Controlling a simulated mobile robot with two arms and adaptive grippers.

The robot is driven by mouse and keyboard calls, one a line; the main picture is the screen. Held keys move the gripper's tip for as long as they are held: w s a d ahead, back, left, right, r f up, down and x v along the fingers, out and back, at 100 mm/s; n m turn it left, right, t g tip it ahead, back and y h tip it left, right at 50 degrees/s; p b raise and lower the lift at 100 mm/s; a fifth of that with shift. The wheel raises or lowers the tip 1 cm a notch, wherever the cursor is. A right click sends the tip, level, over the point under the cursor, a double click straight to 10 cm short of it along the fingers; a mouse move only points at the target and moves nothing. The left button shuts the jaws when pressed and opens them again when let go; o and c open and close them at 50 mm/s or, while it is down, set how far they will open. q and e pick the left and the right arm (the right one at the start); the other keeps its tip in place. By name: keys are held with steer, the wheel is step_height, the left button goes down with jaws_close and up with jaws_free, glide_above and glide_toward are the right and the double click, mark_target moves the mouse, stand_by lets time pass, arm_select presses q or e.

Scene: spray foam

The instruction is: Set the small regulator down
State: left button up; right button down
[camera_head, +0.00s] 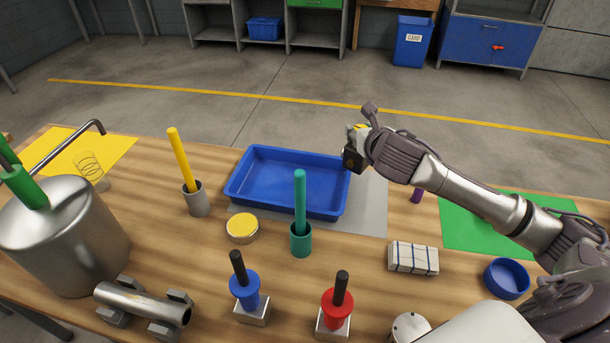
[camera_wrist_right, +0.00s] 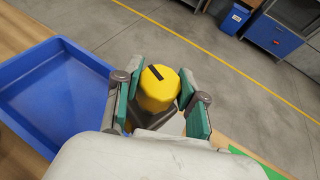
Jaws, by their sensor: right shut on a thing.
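My right gripper (camera_head: 368,140) is shut on the small regulator (camera_wrist_right: 158,90), which has a yellow knob with a black mark and a dark body. In the head view the regulator's dark block (camera_head: 353,158) shows at the fingertips, partly hidden by the gripper. It appears held above the table, by the back right corner of the blue tray (camera_head: 287,209). In the wrist view the green finger pads flank it, and the tray (camera_wrist_right: 92,58) lies to its left. My left gripper is not in view.
A grey mat (camera_head: 369,208) lies under the tray, and a green mat (camera_head: 466,240) lies at right. A yellow-lidded tin (camera_head: 242,228), teal-handled cup (camera_head: 301,243), folded checked cloth (camera_head: 413,259) and blue dish (camera_head: 506,279) stand nearer. A metal tank (camera_head: 65,245) stands at left.

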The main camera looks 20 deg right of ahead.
steer(key=w+a+f, duration=0.4)
steer(key=a+f, duration=0.5)
steer(key=shift+w+f, duration=0.25)
steer(key=shift+w, duration=0.1)
steer(key=c, duration=0.7)
jaws_free()
steer(key=shift+f, duration=0.1)
steer(key=shift+o, duration=0.2)
steer(key=v, duration=1.2)
